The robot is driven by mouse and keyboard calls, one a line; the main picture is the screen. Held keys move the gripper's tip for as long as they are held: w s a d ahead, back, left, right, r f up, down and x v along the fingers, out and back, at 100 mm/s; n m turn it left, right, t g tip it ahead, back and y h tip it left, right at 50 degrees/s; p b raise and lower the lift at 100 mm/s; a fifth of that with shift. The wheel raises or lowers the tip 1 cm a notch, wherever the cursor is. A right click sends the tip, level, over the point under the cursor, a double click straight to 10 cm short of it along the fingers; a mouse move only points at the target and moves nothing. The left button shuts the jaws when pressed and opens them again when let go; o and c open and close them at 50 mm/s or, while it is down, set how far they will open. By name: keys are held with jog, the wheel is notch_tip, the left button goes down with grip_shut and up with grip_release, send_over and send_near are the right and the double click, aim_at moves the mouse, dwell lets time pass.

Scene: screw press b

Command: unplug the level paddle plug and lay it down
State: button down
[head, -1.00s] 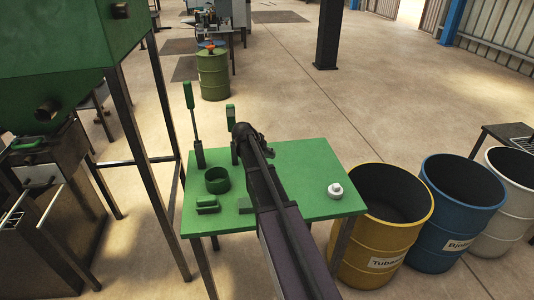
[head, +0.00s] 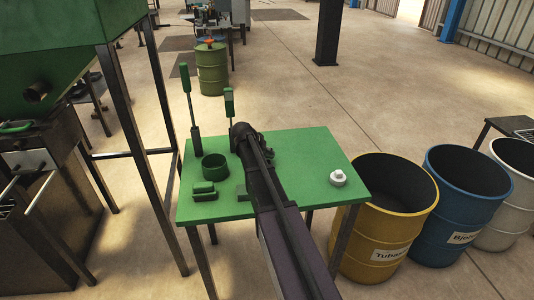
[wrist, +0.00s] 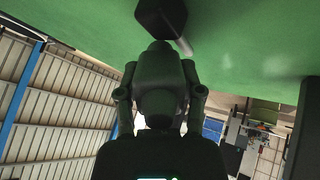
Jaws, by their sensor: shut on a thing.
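My gripper (head: 240,131) is at the far left part of the green table (head: 310,170), seen from behind along my arm. In the wrist view my gripper (wrist: 160,75) is shut on a dark piece, seemingly the level paddle plug (wrist: 157,52). A dark block (wrist: 160,17) with a pale rod (wrist: 184,46) lies just beyond it against the green surface. I cannot tell whether plug and block touch. Two upright levers with green paddles, a taller left one (head: 187,80) and a right one (head: 229,100), stand at the table's far left; the right one's foot is hidden by my gripper.
A green ring-shaped cup (head: 214,166) and a small green block (head: 203,191) sit on the table's left side. A white knob-like piece (head: 338,178) sits at the right. Yellow (head: 385,225) and blue (head: 463,210) barrels stand right of the table. The table's middle right is bare.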

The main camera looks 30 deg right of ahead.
jog(key=shift+c, duration=0.8)
grip_release()
jog(key=s+a+r+n+y+p, duration=0.1)
jog(key=s+a+n+y+p, duration=0.1)
jog(key=s+a, duration=0.5)
jog(key=s+a+r+n+g+y+p, duration=0.1)
jog(key=s+a+r+n+y+p, duration=0.1)
jog(key=s+a, duration=0.6)
jog(key=s+a+r+n+g+y+p, duration=0.1)
jog(key=s+a+r+n+y+p, duration=0.1)
jog(key=s+a, duration=0.6)
jog(key=s+n+y+p, duration=0.1)
jog(key=s+n+p, duration=0.1)
jog(key=s+p, duration=0.1)
jog(key=shift+a+r, duration=0.15)
jog(key=shift+r, duration=0.1)
jog(key=shift+w, duration=0.1)
